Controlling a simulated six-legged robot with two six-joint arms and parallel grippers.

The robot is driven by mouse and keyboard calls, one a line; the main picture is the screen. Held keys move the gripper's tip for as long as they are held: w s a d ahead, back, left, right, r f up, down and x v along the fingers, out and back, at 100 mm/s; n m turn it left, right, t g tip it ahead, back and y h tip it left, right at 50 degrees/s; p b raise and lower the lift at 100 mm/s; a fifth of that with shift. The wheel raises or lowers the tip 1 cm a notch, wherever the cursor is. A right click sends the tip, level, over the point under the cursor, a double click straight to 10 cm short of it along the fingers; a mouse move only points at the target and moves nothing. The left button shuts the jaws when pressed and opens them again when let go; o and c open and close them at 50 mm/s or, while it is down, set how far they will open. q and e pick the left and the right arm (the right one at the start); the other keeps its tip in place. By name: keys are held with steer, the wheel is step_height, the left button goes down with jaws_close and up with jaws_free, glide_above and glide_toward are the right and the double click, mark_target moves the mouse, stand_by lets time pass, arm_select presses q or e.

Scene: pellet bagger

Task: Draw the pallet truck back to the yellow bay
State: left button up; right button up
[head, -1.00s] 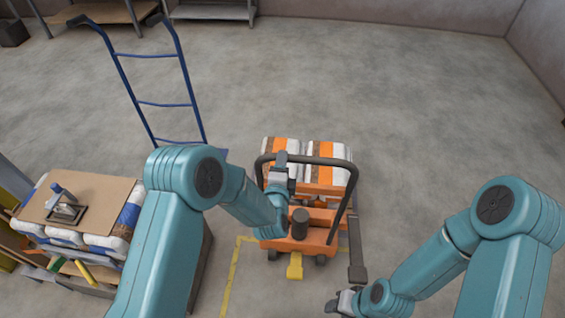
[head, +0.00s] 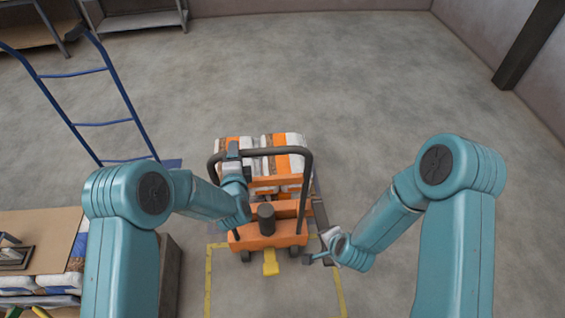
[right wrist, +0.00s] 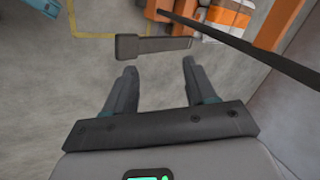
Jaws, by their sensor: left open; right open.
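The orange pallet truck (head: 255,236) stands ahead of me, loaded with white and orange bags (head: 286,145). Its black loop handle (head: 308,175) rises towards me. The yellow-outlined bay (head: 208,280) lies on the floor on the near side; the truck's near end overlaps its far edge. My left gripper (head: 232,151) is open at the upper left of the loop; I cannot tell whether it touches. My right gripper (head: 318,257) is open beside the truck's right side. In the right wrist view its fingers (right wrist: 158,72) are apart and empty, with a dark grey bar (right wrist: 150,47) just beyond them.
A blue hand truck (head: 110,122) stands at the left. Stacked bags under a cardboard sheet (head: 45,232) are at the near left. Shelves (head: 130,20) stand at the back left, and a dark post (head: 525,50) at the right wall. The floor behind the truck is clear.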

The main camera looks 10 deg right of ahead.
steer(key=w+r+m+t+h, duration=0.1)
steer(key=w+r+m+t, duration=0.1)
steer(key=w+r+m, duration=0.3)
arm_select(q)
steer(key=shift+a, duration=0.1)
arm_select(e)
steer(key=t, duration=0.5)
glide_toward(284, 152)
steer(key=shift+n, duration=0.3)
steer(key=x, duration=1)
steer(key=shift+w, duration=0.1)
arm_select(q)
jaws_close()
arm_select(e)
jaws_close()
